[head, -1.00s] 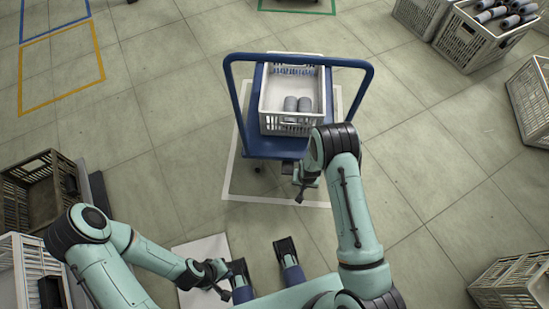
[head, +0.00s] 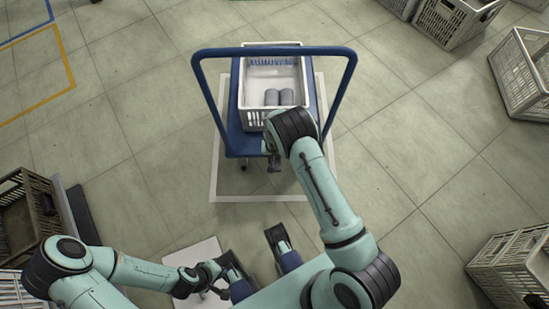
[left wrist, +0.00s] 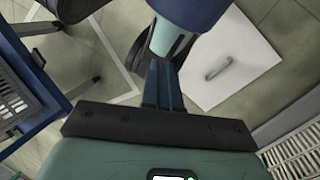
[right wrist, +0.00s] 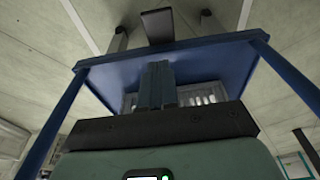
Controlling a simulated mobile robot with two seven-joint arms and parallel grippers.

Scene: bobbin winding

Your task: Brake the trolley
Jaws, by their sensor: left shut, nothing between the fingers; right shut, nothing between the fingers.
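The blue trolley (head: 234,110) stands inside a white floor outline, its arched handle (head: 272,51) rising at the near end. A pale crate (head: 252,112) with grey bobbins (head: 279,97) sits on its deck. My right gripper (head: 273,166) is shut and empty, low beside the trolley's near edge. In the right wrist view its fingers (right wrist: 157,84) show in front of the blue deck (right wrist: 213,62). A dark flat piece (right wrist: 157,25), possibly a brake pedal, shows beyond the fingertips. I cannot tell whether they touch it. My left gripper (head: 221,292) is shut and empty, away from the trolley.
A white floor plate with a handle (left wrist: 222,70) lies near my left gripper. A brown crate (head: 30,208) stands at the left, and pale crates (head: 525,85) stand along the right. The floor left and right of the trolley is clear.

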